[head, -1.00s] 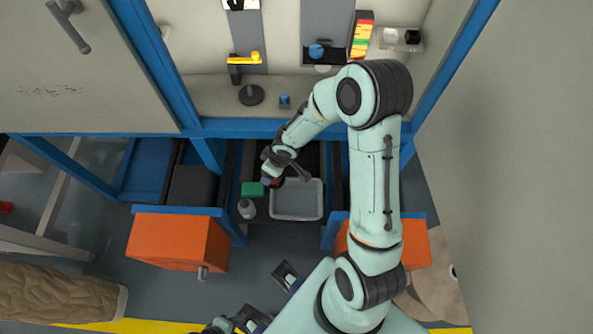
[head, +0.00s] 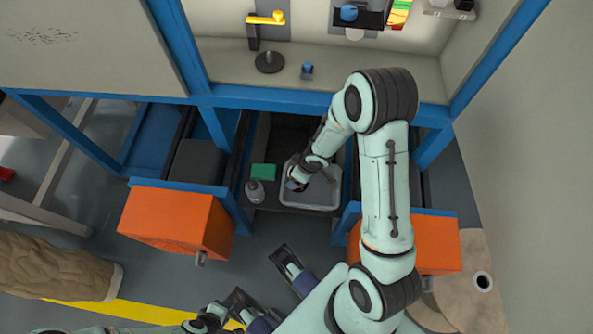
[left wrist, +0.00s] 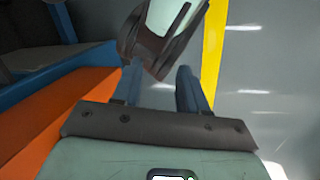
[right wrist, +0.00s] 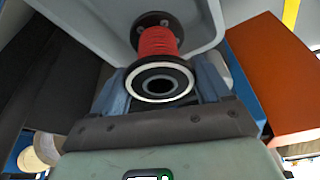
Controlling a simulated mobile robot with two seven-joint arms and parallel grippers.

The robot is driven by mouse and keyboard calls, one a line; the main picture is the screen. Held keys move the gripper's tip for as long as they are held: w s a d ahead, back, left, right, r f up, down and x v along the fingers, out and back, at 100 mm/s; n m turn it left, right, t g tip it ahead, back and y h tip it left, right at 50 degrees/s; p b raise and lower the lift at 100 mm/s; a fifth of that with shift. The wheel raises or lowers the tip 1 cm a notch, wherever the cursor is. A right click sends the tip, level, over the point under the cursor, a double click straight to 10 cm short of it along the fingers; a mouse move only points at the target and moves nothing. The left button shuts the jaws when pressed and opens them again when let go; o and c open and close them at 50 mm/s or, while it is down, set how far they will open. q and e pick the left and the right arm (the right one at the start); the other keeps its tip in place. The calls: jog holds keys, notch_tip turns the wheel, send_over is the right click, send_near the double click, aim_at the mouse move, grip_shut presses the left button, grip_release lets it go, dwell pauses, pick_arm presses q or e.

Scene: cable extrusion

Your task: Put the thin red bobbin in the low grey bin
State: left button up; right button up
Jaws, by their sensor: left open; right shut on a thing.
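The red bobbin (right wrist: 158,42) has red winding between black flanges, with a pale ring on the near flange. My right gripper (right wrist: 162,78) is shut on it. In the head view the right gripper (head: 297,184) is over the left part of the low grey bin (head: 312,207); the bobbin is mostly hidden there. The bin also shows behind the bobbin in the right wrist view (right wrist: 95,25). I cannot tell whether the bobbin touches the bin. My left gripper (left wrist: 160,76) is open and empty, away from the bin.
A green block (head: 263,171) and a grey bottle (head: 254,191) stand left of the bin. Orange boxes (head: 175,220) flank the low shelf. The blue frame (head: 300,102) and workbench (head: 225,78) are above and behind the bin.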

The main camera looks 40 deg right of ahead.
notch_tip(320, 180, down, 4)
jog(key=b, duration=0.2)
jog(key=shift+f+b, duration=0.15)
jog(key=shift+b, duration=0.2)
jog(key=shift+f, duration=0.15)
pick_arm(q)
jog(key=w+a+f+t, duration=0.1)
jog(key=w+a+f, duration=0.1)
jog(key=w+f, duration=0.1)
jog(key=shift+w+a+f+t+y, duration=0.2)
jog(key=shift+w+t+y, duration=0.15)
jog(key=shift+w, duration=0.5)
